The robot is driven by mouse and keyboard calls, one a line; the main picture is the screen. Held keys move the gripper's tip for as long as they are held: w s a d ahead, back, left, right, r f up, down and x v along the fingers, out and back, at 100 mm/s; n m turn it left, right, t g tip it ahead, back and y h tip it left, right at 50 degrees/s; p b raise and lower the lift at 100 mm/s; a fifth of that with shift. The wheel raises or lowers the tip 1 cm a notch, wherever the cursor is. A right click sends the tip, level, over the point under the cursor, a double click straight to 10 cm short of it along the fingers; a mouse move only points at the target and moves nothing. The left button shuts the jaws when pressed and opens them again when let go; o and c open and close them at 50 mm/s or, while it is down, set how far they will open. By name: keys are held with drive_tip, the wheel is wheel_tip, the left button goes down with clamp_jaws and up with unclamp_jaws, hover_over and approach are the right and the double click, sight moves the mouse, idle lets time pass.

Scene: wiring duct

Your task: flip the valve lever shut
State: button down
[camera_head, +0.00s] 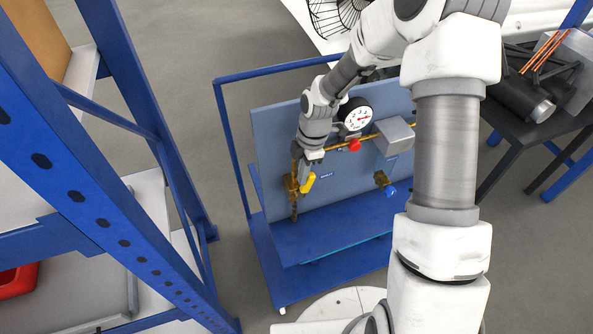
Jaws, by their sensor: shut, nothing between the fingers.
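The valve (291,185) is a brass body on a vertical brass pipe at the left side of the blue-grey panel (345,185). A yellow lever (307,182) sits at it, angled down and to the right. My gripper (304,172) is shut and empty, right at the top of the lever. I cannot tell whether it touches the lever. My gripper and wrist hide part of the valve and the pipe above it.
A round gauge (356,114), a red knob (354,145) and a grey box (394,136) sit along the upper pipe. A blue-handled valve (388,189) is lower right. A blue shelf rack (75,185) stands close on the left; a dark table (535,125) stands right.

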drive_tip(key=shift+w+d+f+g+y+p, duration=0.15)
drive_tip(key=shift+d+y+p, duration=0.1)
drive_tip(key=shift+d+y, duration=0.35)
drive_tip(key=shift+w+d+f+g+y+p, duration=0.15)
drive_tip(key=shift+d+y+p, duration=0.1)
drive_tip(key=shift+d+y, duration=0.35)
drive_tip(key=w+d+f+y+b, duration=0.1)
drive_tip(key=d+f+y+b, duration=0.1)
drive_tip(key=d+f+b, duration=0.1)
drive_tip(key=shift+w+d+f+g+b, duration=0.15)
drive_tip(key=shift+w+d+g+b, duration=0.2)
drive_tip(key=shift+d, duration=0.55)
drive_tip(key=shift+s, duration=0.1)
